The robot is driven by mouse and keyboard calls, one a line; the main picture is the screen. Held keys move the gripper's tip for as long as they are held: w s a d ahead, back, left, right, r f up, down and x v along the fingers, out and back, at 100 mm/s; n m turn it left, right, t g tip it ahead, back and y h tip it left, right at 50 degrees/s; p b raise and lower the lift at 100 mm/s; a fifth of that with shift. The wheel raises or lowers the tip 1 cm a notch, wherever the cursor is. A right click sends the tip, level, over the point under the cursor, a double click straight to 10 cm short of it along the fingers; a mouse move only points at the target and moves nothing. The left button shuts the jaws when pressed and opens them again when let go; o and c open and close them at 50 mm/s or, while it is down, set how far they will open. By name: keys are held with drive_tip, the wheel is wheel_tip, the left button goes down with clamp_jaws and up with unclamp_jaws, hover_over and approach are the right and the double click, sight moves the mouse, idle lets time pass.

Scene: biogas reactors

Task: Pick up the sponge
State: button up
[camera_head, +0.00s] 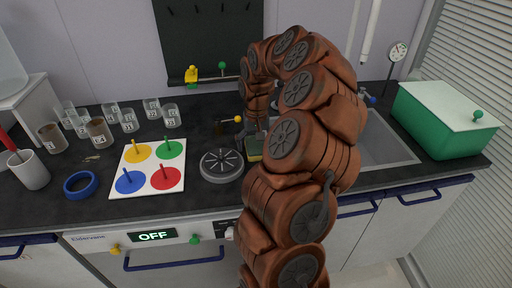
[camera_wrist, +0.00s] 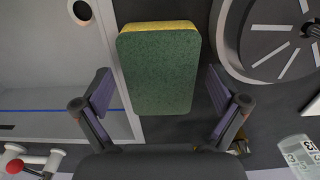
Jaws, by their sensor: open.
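The sponge (camera_wrist: 158,72) has a green scouring face and a yellow body showing along its edge. It lies on the dark counter beside the sink edge. In the wrist view it is between and just beyond the two fingers of my gripper (camera_wrist: 162,108), which is open; I see no finger touching it. In the head view a small part of the sponge (camera_head: 253,148) shows to the left of my arm, and my arm hides the rest. My gripper is mostly hidden there behind my arm.
A grey round slotted dish (camera_head: 222,165) stands just left of the sponge. The sink (camera_head: 385,150) is to the right, with a green box (camera_head: 445,118) beyond it. A colour-dot board (camera_head: 150,166), several beakers (camera_head: 128,120) and a blue ring (camera_head: 81,185) fill the left.

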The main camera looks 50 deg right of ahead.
sight(257, 145)
drive_tip(key=c, duration=0.8)
drive_tip(key=shift+r, duration=0.1)
drive_tip(key=shift+r+b, duration=0.55)
drive_tip(key=shift+r, duration=1.1)
drive_tip(key=shift+s+r, duration=0.1)
drive_tip(key=shift+s, duration=0.05)
drive_tip(key=s+a+b, duration=0.1)
drive_tip(key=s+a, duration=0.1)
drive_tip(key=s, duration=0.2)
drive_tip(key=s+a+r+b, duration=0.1)
drive_tip(key=s+a, duration=0.1)
drive_tip(key=s, duration=0.3)
drive_tip(key=s+a+b, duration=0.1)
drive_tip(key=s+a, duration=0.1)
drive_tip(key=s, duration=0.3)
drive_tip(key=shift+s+a+r, duration=0.1)
drive_tip(key=shift+a+r, duration=0.1)
drive_tip(key=shift+a, duration=0.15)
